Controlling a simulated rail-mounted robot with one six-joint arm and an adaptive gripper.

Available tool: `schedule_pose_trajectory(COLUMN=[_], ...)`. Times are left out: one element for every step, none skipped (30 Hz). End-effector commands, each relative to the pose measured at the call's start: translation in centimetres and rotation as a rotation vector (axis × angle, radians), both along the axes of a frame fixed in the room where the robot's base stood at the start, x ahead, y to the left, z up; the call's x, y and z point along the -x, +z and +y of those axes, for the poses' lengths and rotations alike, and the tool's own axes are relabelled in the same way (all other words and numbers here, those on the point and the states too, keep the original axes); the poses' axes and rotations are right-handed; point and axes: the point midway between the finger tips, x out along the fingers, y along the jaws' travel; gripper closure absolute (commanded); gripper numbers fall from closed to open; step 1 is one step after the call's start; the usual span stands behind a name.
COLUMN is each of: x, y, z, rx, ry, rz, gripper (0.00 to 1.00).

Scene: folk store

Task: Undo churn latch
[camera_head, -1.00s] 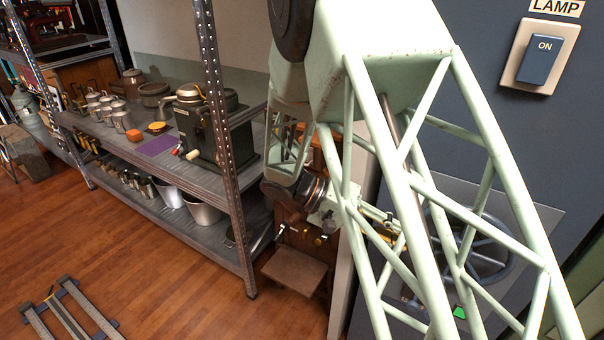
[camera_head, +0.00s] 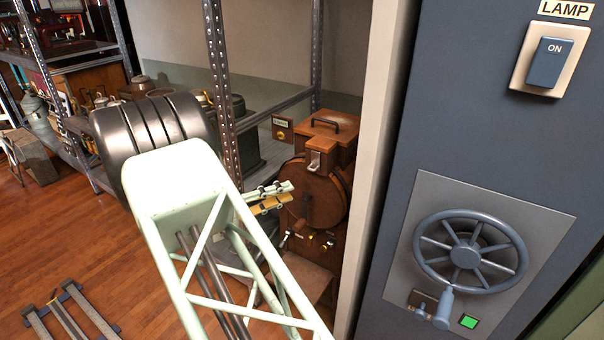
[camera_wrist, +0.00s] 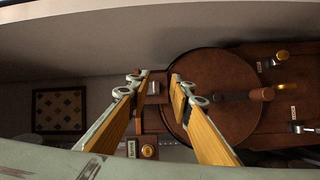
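The churn is a brown wooden machine with a round drum (camera_head: 320,200) and a box-shaped top (camera_head: 330,135) carrying a dark handle. A small metal latch (camera_head: 315,160) sits on the front between the box and the drum. In the wrist view a small light metal piece, apparently the latch (camera_wrist: 154,88), shows between my fingertips, with the drum (camera_wrist: 225,95) to the right. My gripper (camera_head: 287,192) is open in front of the drum; it also shows in the wrist view (camera_wrist: 157,82), fingers apart on either side of the latch. Contact cannot be told.
A small sign with a yellow button (camera_wrist: 148,151) is beside the churn. A pale wall edge (camera_head: 378,150) and a dark panel with a wheel (camera_head: 465,255) stand to the right. A metal shelf post (camera_head: 222,100) is left.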

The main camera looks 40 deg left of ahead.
Motion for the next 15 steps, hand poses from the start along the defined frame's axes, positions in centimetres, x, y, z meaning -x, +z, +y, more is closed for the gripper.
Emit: schedule_pose_trajectory(x=[0.5,0.7,0.9,1.1,1.2,1.3,1.3,1.3,1.3,1.3,1.3,1.3,1.3,1.3,1.3], y=[0.3,0.4,0.6,0.6,0.7,0.8,0.8,0.8,0.9,0.9,0.8,0.8,0.8,0.8,0.8], z=[1.2,1.7,2.3,2.7,2.9,3.2,3.3,3.3,3.4,3.4,3.3,3.3,3.3,3.3,3.3], rx=[0.008,0.011,0.015,0.019,0.02,0.022,0.022,0.024,0.024,0.024,0.024,0.024,0.024,0.024,0.023], ry=[0.018,0.027,0.037,0.043,0.047,0.05,0.052,0.054,0.054,0.054,0.054,0.054,0.054,0.054,0.053], rz=[-0.013,-0.02,-0.029,-0.032,-0.036,-0.038,-0.04,-0.04,-0.041,-0.041,-0.041,-0.041,-0.04,-0.04,-0.04], gripper=[0.8,0.8,0.8,0.8,0.8,0.8,0.8,0.8,0.8,0.8,0.8,0.8,0.8,0.8,0.8])
